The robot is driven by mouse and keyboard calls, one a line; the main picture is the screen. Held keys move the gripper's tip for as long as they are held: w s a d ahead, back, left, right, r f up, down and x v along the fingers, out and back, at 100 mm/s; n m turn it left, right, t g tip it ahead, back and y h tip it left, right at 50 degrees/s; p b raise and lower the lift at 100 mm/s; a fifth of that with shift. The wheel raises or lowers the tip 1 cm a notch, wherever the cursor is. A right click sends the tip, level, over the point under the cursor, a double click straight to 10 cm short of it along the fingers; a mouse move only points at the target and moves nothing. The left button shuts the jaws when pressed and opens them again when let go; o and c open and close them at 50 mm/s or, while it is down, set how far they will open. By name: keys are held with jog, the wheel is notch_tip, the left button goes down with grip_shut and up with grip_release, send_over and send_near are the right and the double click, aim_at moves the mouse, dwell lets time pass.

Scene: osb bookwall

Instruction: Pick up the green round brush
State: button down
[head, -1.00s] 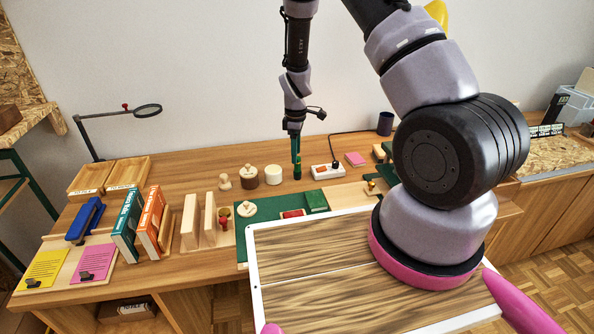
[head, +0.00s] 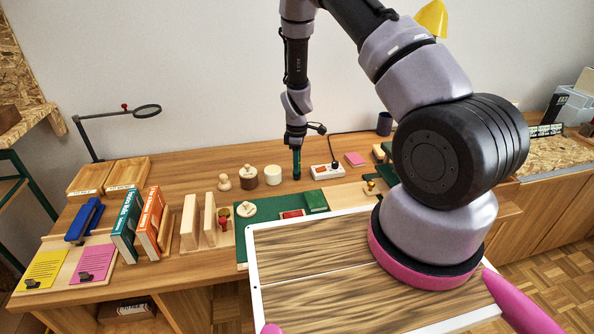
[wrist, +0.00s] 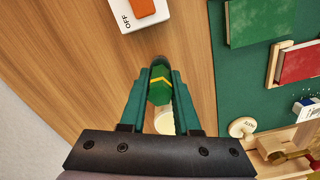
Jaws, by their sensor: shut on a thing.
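The green round brush (wrist: 158,85), with a yellow band, sits between the two teal fingers of my gripper (wrist: 160,80) in the wrist view. My gripper is shut on it.

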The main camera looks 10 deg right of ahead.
notch_tip(320, 180, up, 10)
dwell(0.6)
dwell(0.7)
